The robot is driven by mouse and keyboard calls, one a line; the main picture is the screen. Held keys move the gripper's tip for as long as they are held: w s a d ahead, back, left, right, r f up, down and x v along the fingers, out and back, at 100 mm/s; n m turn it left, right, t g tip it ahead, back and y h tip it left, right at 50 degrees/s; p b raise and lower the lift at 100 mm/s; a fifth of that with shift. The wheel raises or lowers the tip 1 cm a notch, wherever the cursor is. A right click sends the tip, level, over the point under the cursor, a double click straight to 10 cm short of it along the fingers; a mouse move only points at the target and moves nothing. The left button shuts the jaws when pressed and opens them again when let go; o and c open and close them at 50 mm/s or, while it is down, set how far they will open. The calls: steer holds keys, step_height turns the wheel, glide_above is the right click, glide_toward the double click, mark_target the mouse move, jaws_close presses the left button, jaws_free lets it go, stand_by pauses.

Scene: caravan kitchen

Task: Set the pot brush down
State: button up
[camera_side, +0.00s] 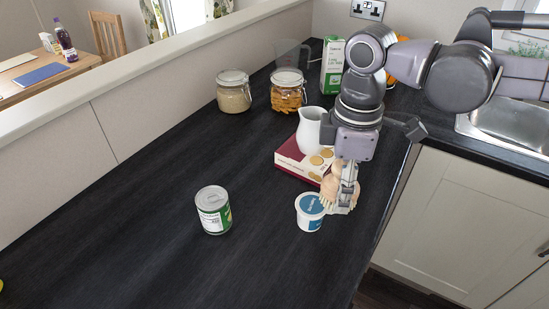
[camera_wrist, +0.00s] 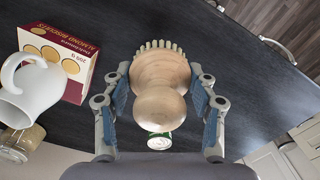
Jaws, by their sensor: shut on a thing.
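The pot brush (camera_side: 328,191) is pale wood with a ring of bristles. My gripper (camera_side: 344,200) is shut on it, low over the counter near its right edge. In the wrist view the brush's round knob and head (camera_wrist: 160,100) sit between my two fingers (camera_wrist: 159,85), bristles showing at the far rim. In the side view the brush is partly behind the white and blue tub (camera_side: 310,213). I cannot tell whether the bristles touch the counter (camera_side: 150,220) or the tub.
A green-labelled can (camera_side: 213,211) stands left of the tub. A red biscuit box (camera_side: 290,160) and white jug (camera_side: 311,131) are close behind my gripper. Two jars (camera_side: 233,93) (camera_side: 287,91) and a carton (camera_side: 332,66) stand farther back. The counter's front left is clear.

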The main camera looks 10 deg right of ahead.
steer(key=w+d+f+m, duration=0.1)
steer(key=w+d+m, duration=0.2)
steer(key=d+m, duration=0.45)
steer(key=w+d+f+m, duration=0.1)
steer(key=w+d+m, duration=0.25)
steer(key=d, duration=0.75)
steer(key=w+d+f+m, duration=0.25)
steer(key=d+m, duration=0.35)
steer(key=d, duration=0.4)
steer(key=s+f+n, duration=0.3)
steer(key=s+f, duration=0.3)
steer(key=f, duration=0.6)
step_height(320, 180, up, 22)
steer(key=w+a+n, duration=0.3)
steer(key=a+n, duration=0.3)
steer(key=a, duration=0.4)
steer(key=w+a+n, duration=0.3)
steer(key=a+n, duration=0.2)
steer(key=a, duration=0.5)
steer(key=w+a+n, duration=0.3)
steer(key=a+n, duration=0.3)
steer(key=a, duration=0.4)
steer(key=a+f, duration=0.4)
steer(key=s+a+f, duration=0.1)
steer(key=a+f, duration=0.3)
steer(key=s+a+f, duration=0.1)
steer(key=a+f, duration=0.2)
steer(key=a, duration=0.1)
steer(key=shift+s+a+f, duration=0.1)
steer(key=shift+f, duration=2.3)
